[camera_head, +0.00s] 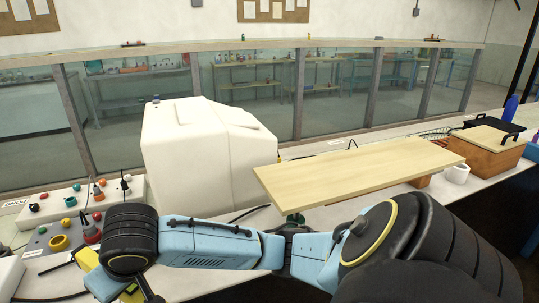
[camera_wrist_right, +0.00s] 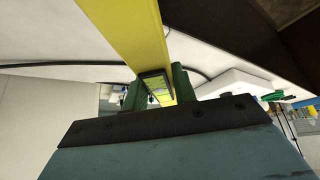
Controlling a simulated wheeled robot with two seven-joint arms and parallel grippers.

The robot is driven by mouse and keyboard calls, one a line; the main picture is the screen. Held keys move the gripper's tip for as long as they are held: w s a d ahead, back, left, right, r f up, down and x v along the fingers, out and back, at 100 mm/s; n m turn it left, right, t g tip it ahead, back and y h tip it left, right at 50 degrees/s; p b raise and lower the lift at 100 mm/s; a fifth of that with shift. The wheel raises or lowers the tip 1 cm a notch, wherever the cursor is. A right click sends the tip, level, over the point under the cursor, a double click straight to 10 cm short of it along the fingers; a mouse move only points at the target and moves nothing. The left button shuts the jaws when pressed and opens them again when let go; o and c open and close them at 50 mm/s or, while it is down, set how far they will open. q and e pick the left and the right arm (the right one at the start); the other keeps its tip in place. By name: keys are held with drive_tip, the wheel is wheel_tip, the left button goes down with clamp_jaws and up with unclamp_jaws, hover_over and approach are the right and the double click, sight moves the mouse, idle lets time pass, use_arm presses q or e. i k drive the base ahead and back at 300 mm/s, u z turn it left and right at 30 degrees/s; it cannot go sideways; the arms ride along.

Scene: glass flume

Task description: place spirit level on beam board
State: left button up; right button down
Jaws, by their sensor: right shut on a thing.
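The spirit level, a yellow bar (camera_wrist_right: 128,28), runs away from the camera in the right wrist view. A dark-framed vial window shows near its close end. My right gripper (camera_wrist_right: 158,88) is shut on it, with green fingers on both sides. In the head view, my right arm reaches across to the lower left. Yellow parts of the spirit level (camera_head: 84,257) show there beside the light-blue gripper body, which hides the fingertips. The beam board (camera_head: 355,172), a pale wooden plank, lies to the right, raised above the counter, its top bare. My left gripper is not in view.
A large white block (camera_head: 200,145) stands between the gripper and the board. Control boxes with coloured knobs (camera_head: 60,242) sit at the left. An orange brick (camera_head: 421,181), a white roll (camera_head: 457,174) and a lidded wooden box (camera_head: 488,150) are at the right. Glass flume panels stand behind.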

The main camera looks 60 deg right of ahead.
sight(377, 168)
drive_tip(key=u, duration=1.25)
drive_tip(key=k, duration=1.65)
drive_tip(key=z, duration=2.15)
